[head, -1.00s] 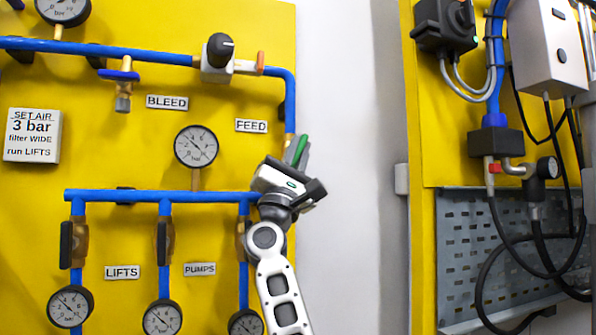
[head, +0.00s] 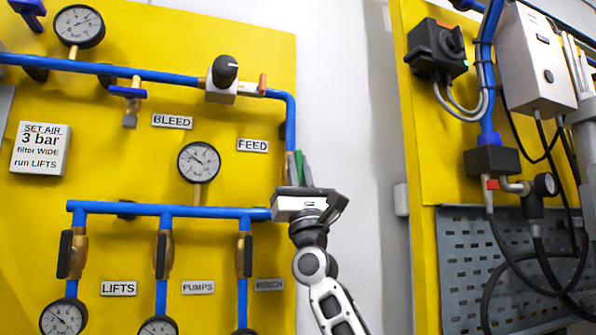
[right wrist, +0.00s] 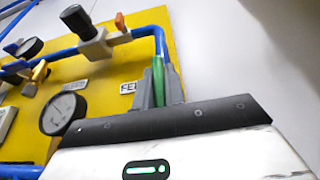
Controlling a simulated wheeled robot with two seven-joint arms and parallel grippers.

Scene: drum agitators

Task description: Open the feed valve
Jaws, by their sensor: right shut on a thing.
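The feed valve sits on the vertical blue pipe (head: 291,120) beside the FEED label (head: 252,145). Its green handle (head: 298,169) is mostly hidden by my right gripper (head: 303,168). The right gripper is shut on the handle, coming from below, with its grey fingers on both sides. In the right wrist view the green handle (right wrist: 157,80) stands between the fingers (right wrist: 158,92), nearly in line with the pipe above it. The valve body is largely hidden. My left gripper is not in view.
A pressure gauge (head: 199,162) is left of my right gripper. The lower blue manifold (head: 170,210) ends close to the gripper body, with dark-handled valves below. A regulator with a black knob (head: 225,70) is above. Bare white wall lies to the right.

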